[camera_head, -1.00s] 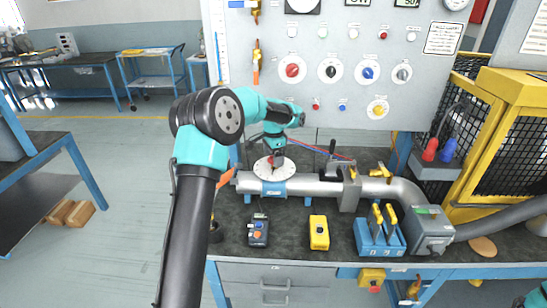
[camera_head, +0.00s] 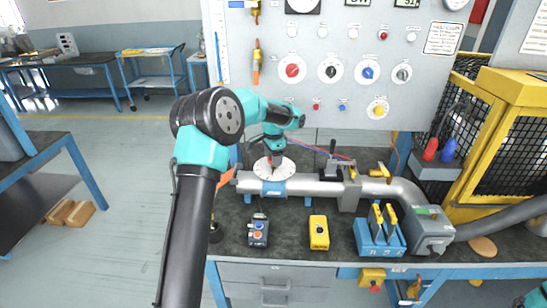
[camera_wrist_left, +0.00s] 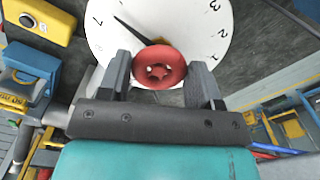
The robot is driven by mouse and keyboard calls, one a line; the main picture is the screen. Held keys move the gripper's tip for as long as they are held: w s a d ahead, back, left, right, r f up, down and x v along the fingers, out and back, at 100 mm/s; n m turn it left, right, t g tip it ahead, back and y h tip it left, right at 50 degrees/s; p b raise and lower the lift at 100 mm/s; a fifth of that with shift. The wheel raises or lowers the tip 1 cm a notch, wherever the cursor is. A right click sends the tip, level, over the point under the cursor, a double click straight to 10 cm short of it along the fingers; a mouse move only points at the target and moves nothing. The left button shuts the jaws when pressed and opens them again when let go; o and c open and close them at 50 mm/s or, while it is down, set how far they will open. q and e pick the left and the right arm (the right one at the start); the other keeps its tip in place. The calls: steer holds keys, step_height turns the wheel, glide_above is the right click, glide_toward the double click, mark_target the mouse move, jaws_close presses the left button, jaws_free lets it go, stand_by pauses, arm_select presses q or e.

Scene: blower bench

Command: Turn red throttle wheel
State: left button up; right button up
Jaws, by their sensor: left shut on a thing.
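The red throttle wheel (camera_wrist_left: 158,68) sits at the centre of a white numbered dial (camera_wrist_left: 215,30) with a dark pointer. In the wrist view the pointer is near the 7. My left gripper (camera_wrist_left: 160,80) is shut on the wheel, one finger on each side of it. In the head view my left gripper (camera_head: 275,160) points down over the white dial (camera_head: 288,172) on the grey pipe, and hides most of the wheel. My right gripper is not in view.
A yellow button box (camera_head: 319,232) and a dark button box (camera_head: 258,231) stand in front of the pipe (camera_head: 315,188). A blue block with yellow-topped levers (camera_head: 378,237) is to the right. The gauge panel (camera_head: 330,100) rises behind.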

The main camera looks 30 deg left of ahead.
arm_select(q)
steer(key=shift+n, duration=0.9)
steer(key=o, duration=0.9)
step_height(320, 180, up, 18)
steer(key=shift+f, duration=0.25)
